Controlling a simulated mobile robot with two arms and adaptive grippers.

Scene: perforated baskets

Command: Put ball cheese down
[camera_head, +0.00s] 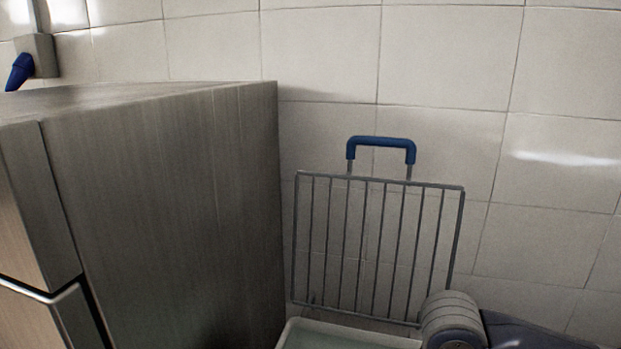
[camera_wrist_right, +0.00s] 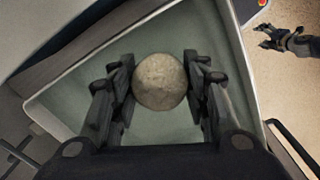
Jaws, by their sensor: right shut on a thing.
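The ball cheese (camera_wrist_right: 159,81) is a round, mottled beige ball in the right wrist view. My right gripper (camera_wrist_right: 159,84) is shut on it, with one dark finger on each side. Behind the ball is a pale-rimmed tray (camera_wrist_right: 62,100) with a grey-green floor; I cannot tell whether the ball touches that floor. The tray's edge also shows at the bottom of the head view (camera_head: 352,329). The head view shows neither the ball nor a gripper. A small dark gripper, seemingly my left (camera_wrist_right: 274,40), is at the upper right of the wrist view; its opening is unclear.
A tall metal cabinet (camera_head: 180,200) fills the left of the head view. A wire rack (camera_head: 375,245) with a blue handle (camera_head: 382,142) stands upright behind the tray, near the tiled wall (camera_head: 440,60). My arm is at the lower right.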

